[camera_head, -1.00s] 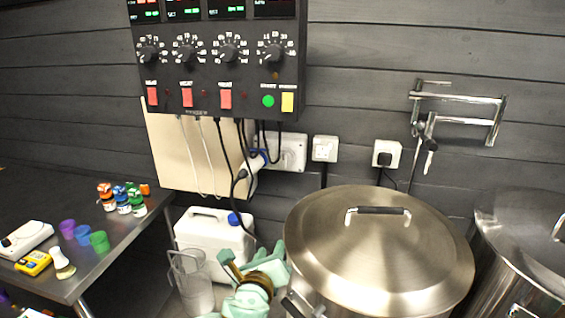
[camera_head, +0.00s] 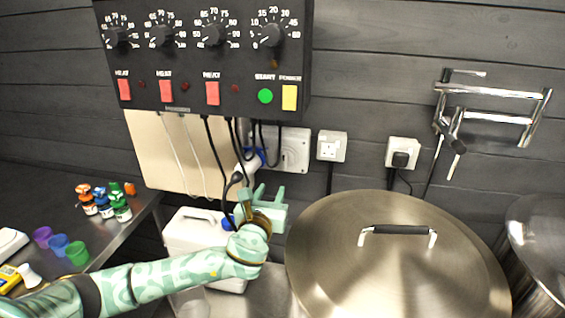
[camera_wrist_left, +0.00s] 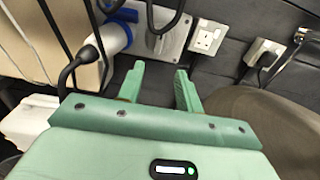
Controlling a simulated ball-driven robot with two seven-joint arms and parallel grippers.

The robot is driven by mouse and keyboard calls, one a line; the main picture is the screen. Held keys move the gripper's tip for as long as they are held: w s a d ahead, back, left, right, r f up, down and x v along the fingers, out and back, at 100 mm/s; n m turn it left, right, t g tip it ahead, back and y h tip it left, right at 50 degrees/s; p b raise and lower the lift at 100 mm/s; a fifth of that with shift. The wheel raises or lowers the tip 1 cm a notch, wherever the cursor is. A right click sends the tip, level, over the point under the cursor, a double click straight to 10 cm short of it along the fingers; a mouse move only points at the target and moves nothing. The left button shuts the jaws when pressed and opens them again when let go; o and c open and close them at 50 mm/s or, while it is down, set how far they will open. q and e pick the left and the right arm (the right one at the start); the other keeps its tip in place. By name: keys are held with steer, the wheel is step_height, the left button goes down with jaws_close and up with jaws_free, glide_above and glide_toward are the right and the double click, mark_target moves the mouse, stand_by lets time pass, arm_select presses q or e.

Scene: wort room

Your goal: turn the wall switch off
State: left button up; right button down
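Three fittings sit on the dark wall below the control panel. One is a grey plate (camera_head: 291,150) with a blue-and-white plug beside it. One is a white switched socket (camera_head: 331,146) with nothing plugged in. One is a white socket (camera_head: 403,153) with a black plug. I cannot tell which is the task's switch, nor its rocker position. My left gripper (camera_head: 269,191) is open and empty, below the grey plate and left of the white socket. In the left wrist view, its fingers (camera_wrist_left: 161,84) point up toward the grey plate (camera_wrist_left: 172,38) and the empty socket (camera_wrist_left: 208,38). My right gripper is not in view.
The control panel (camera_head: 205,60) hangs above, with cables dropping from it. A large lidded steel pot (camera_head: 395,265) stands right of the gripper. A white canister (camera_head: 190,236) is behind my left arm. A pipe fitting (camera_head: 490,110) is at right. Clear air lies before the sockets.

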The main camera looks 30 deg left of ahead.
mark_target(284, 162)
arm_select(q)
steer(key=b+x, duration=0.3)
steer(key=x, duration=1.1)
steer(key=shift+w, duration=0.25)
steer(key=shift+a, duration=0.1)
jaws_close()
